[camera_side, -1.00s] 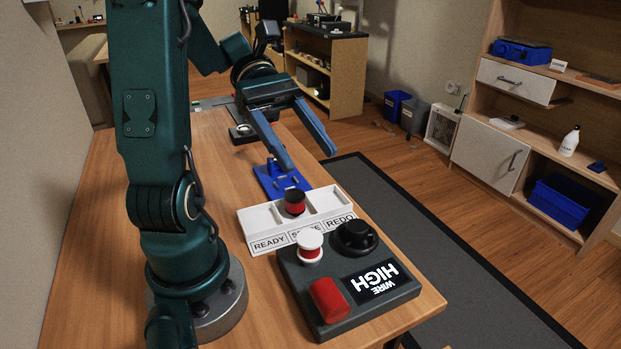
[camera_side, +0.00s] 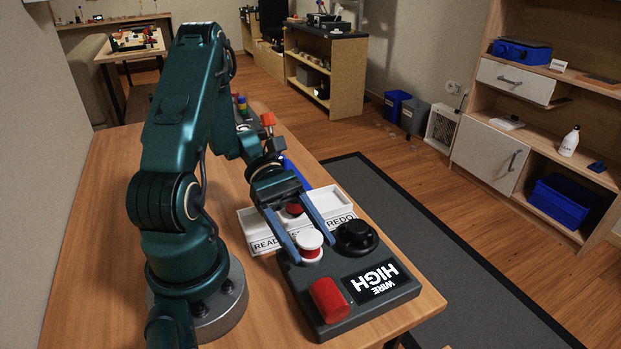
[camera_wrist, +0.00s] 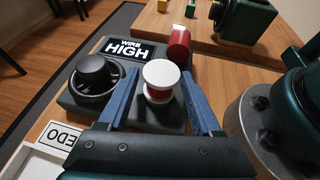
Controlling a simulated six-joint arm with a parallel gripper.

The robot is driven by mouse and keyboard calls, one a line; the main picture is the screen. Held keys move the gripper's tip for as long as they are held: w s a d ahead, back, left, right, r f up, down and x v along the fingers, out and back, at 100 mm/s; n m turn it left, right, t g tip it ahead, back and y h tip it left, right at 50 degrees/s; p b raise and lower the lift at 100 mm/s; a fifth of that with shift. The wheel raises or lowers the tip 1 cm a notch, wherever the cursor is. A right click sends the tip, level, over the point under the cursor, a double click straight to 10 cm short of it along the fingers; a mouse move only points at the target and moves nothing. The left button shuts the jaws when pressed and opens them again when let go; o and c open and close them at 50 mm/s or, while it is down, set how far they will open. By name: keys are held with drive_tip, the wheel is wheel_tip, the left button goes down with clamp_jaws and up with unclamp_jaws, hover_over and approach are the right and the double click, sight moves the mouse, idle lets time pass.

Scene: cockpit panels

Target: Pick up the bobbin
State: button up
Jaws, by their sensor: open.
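A bobbin (camera_side: 310,240) with white flanges and red winding stands upright on the dark panel (camera_side: 330,275) marked WIRE HIGH. It also shows in the wrist view (camera_wrist: 159,78), between my two blue fingers. My gripper (camera_side: 312,251) is open, with one finger on each side of the bobbin. The wrist view shows a gap between the bobbin and the right finger; the left finger is very close to it, and I cannot tell whether they touch.
A black knob (camera_side: 356,237) and a lying red cylinder (camera_side: 328,299) sit on the same panel. The white tray (camera_side: 250,219) behind has labelled compartments; a dark-and-red piece (camera_side: 294,209) sits in it. Bare wooden table (camera_side: 100,270) lies to the left.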

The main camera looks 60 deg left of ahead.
sight(317, 255)
drive_tip(key=shift+x, duration=2.15)
clamp_jaws()
drive_tip(key=shift+r, duration=0.1)
